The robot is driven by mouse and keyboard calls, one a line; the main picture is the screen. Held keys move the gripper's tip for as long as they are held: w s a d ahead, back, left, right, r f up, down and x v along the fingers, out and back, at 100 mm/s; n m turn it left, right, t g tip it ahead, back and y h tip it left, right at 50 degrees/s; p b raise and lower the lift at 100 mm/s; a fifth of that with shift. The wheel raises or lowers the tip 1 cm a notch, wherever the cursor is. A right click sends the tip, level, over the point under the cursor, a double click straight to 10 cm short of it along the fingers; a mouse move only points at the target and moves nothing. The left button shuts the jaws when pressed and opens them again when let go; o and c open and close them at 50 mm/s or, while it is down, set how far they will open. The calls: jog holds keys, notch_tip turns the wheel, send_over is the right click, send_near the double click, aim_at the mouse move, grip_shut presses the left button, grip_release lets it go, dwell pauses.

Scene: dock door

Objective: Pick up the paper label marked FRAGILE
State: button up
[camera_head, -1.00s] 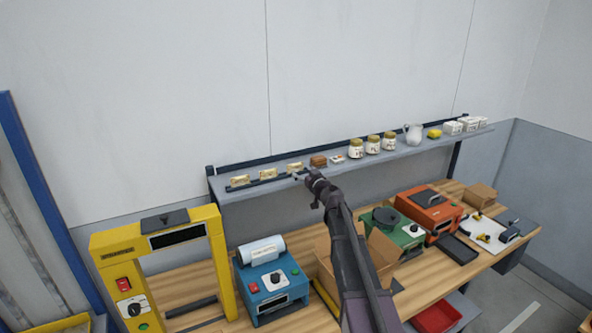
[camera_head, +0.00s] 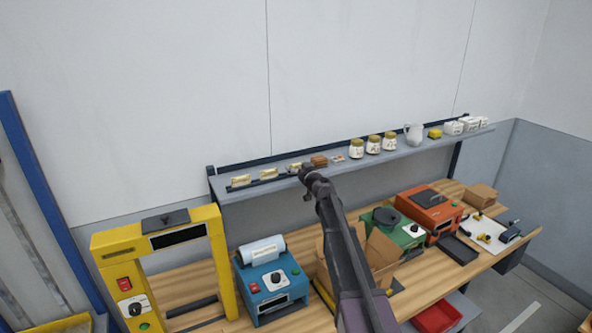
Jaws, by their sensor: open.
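Several small cream paper labels lie on the left part of the grey wall shelf (camera_head: 240,204). One label (camera_head: 241,180) is furthest left, another label (camera_head: 269,173) is beside it, and a third label (camera_head: 294,167) is near my gripper. The print is too small to read, so I cannot tell which is marked FRAGILE. My gripper (camera_head: 303,172) is open at the shelf's front edge, just in front of and right of the third label. The arm hides part of the shelf behind it. I cannot tell whether the gripper touches anything.
Beside the third label sit a brown block (camera_head: 319,161) and a small white card (camera_head: 338,157). Jars (camera_head: 373,144), a pitcher (camera_head: 414,134) and a yellow item (camera_head: 435,134) stand further right. Below are a yellow frame machine (camera_head: 115,265), blue machine (camera_head: 268,283) and open carton (camera_head: 379,250).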

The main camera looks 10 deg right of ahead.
dwell(0.5)
jog(key=c, duration=0.8)
